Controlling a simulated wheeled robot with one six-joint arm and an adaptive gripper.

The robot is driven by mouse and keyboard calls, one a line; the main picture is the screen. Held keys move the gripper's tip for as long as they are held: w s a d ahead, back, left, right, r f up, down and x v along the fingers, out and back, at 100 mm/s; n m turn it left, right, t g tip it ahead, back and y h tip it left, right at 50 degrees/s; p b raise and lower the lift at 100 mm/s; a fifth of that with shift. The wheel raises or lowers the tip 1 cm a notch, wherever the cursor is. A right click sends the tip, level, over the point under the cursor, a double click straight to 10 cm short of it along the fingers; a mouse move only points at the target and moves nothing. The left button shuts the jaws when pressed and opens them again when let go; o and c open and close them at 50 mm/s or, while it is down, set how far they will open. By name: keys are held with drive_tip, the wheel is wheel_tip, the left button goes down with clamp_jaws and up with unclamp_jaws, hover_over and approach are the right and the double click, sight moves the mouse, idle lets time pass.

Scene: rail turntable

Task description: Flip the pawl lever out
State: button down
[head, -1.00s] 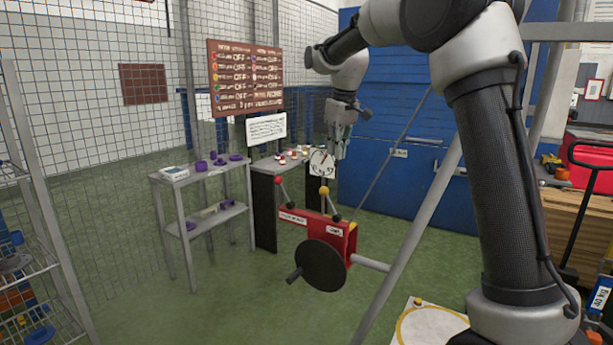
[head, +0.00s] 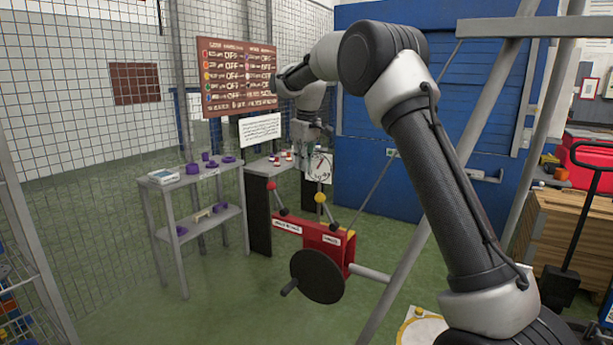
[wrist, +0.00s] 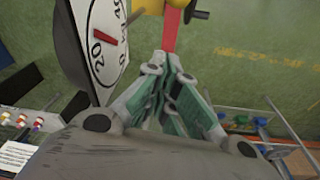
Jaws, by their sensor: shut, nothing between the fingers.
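A red winch box (head: 312,239) with white labels stands left of my arm. Two levers rise from it: one with a red ball (head: 271,185), one with a yellow ball (head: 320,198). The labels are too small to tell which is the pawl lever. A black crank disc (head: 318,276) is on its front. My gripper (head: 304,158) hangs above and behind the box, beside a white dial (head: 319,167), touching neither lever. In the wrist view my gripper (wrist: 168,68) is shut and empty, with the dial (wrist: 103,42) at left and part of the red box beyond the fingertips.
A grey shelf table (head: 200,175) with purple parts stands at left. A brown sign board (head: 236,77) hangs behind it. A slanted grey pole (head: 400,270) runs right of the winch. Green floor (head: 225,310) is open in front.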

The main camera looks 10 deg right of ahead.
wheel_tip(320, 180, down, 8)
drive_tip(key=s+d, duration=0.1)
drive_tip(key=s, duration=0.1)
drive_tip(key=shift+d, duration=0.4)
drive_tip(key=shift+s+d, duration=0.1)
drive_tip(key=shift+s, duration=0.05)
